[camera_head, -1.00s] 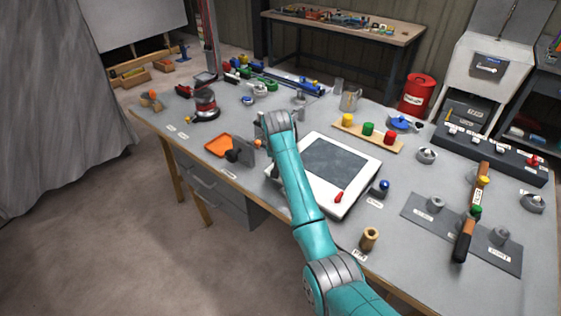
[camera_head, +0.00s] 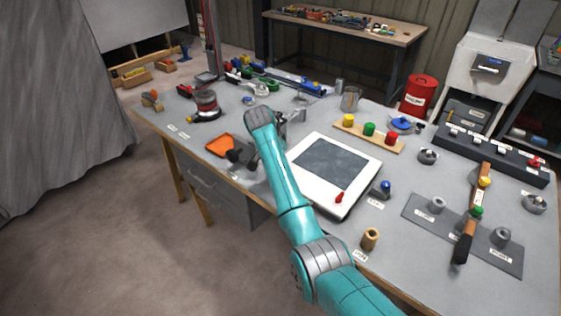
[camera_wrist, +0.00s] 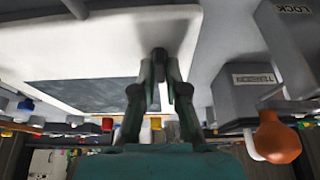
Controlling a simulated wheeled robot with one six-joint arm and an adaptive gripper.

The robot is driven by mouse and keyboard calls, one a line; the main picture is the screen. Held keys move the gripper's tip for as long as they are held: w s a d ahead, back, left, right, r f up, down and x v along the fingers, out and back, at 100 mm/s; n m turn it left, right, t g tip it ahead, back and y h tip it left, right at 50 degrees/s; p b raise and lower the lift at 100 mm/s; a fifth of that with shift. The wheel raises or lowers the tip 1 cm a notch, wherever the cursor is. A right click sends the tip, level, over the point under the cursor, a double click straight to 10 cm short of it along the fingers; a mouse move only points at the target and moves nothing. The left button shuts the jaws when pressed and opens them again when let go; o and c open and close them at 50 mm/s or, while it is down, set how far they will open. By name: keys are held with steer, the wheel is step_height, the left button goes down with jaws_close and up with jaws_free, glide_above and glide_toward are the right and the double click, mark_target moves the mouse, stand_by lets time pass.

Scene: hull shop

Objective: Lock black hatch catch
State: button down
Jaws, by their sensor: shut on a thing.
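The hatch is a white frame (camera_head: 365,168) with a dark grey panel, lying on the bench in the head view. Its white edge (camera_wrist: 185,35) fills the upper part of the wrist view. My gripper (camera_wrist: 160,78) is at that edge, its fingers closed on a small dark piece (camera_wrist: 159,54), which seems to be the black hatch catch. The fingers hide most of it, so its exact position is unclear. A grey block marked LOCK (camera_wrist: 290,32) stands to the right in the wrist view.
A labelled grey block (camera_wrist: 240,95) and an orange knob (camera_wrist: 278,140) are close right of my fingers. A red handle (camera_head: 340,197) sits at the hatch's near corner. An orange tray (camera_head: 221,145) lies left of my arm. A board with coloured knobs (camera_head: 350,130) stands behind the hatch.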

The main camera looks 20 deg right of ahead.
stand_by(0.4)
steer(key=c, duration=1.2)
jaws_free()
steer(key=v, duration=1.2)
